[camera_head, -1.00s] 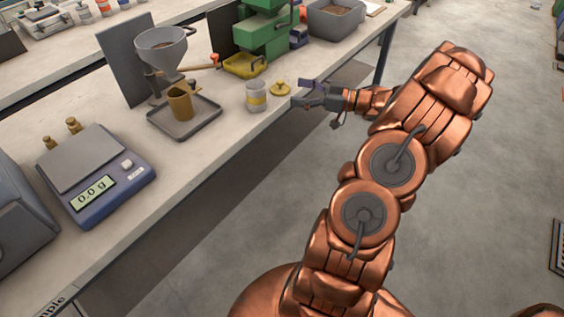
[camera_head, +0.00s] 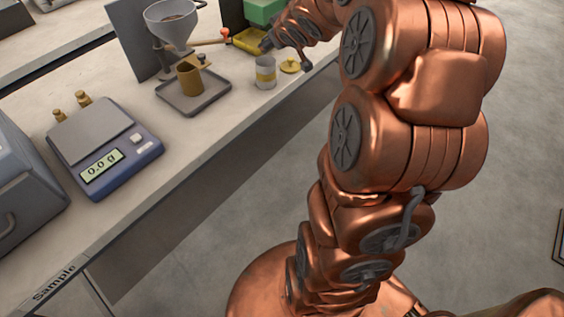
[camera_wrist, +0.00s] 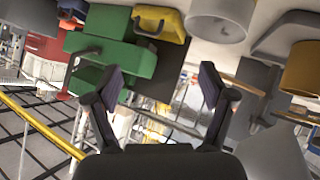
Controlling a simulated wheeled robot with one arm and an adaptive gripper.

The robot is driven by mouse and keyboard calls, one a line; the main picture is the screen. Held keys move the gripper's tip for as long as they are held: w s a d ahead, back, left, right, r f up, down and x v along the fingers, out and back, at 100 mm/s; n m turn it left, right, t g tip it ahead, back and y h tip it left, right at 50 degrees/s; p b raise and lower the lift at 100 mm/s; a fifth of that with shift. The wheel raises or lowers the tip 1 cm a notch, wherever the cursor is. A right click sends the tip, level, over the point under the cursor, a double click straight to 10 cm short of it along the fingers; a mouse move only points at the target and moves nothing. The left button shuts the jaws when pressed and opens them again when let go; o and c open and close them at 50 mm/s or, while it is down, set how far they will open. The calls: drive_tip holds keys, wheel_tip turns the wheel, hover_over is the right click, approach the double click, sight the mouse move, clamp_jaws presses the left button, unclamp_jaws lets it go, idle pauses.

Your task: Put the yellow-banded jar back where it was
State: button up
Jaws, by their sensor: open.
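The clear jar with a yellow band (camera_head: 265,73) stands upright on the bench, to the right of the grey tray with the brass cup. A yellow knobbed lid (camera_head: 290,65) lies on the bench just right of it. In the wrist view, which looks upside down, a pale cylinder that seems to be the jar (camera_wrist: 222,16) is at the top edge; its band is out of frame. My gripper (camera_wrist: 163,82) is open with nothing between its fingers. In the head view the gripper (camera_head: 268,44) is just above and behind the jar, apart from it, and partly hidden by my arm.
The grey tray (camera_head: 215,95) holds the brass cup (camera_head: 190,78) under a funnel (camera_head: 172,24). A scale (camera_head: 105,150) is at left. Bare bench lies in front of the jar.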

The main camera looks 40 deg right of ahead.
drive_tip(key=s+a+f+g+y, duration=0.1)
drive_tip(key=s+a+g, duration=0.3)
drive_tip(key=s+a, duration=0.5)
drive_tip(key=s+a+f+g+y, duration=0.1)
drive_tip(key=s+a+f+g, duration=0.2)
drive_tip(key=s+a, duration=0.6)
drive_tip(key=s+a+f+m+g+y, duration=0.1)
drive_tip(key=s+a+g, duration=0.4)
drive_tip(key=s, duration=1.5)
drive_tip(key=a+f, duration=0.1)
drive_tip(key=a, duration=0.3)
drive_tip(key=shift+y, duration=0.3)
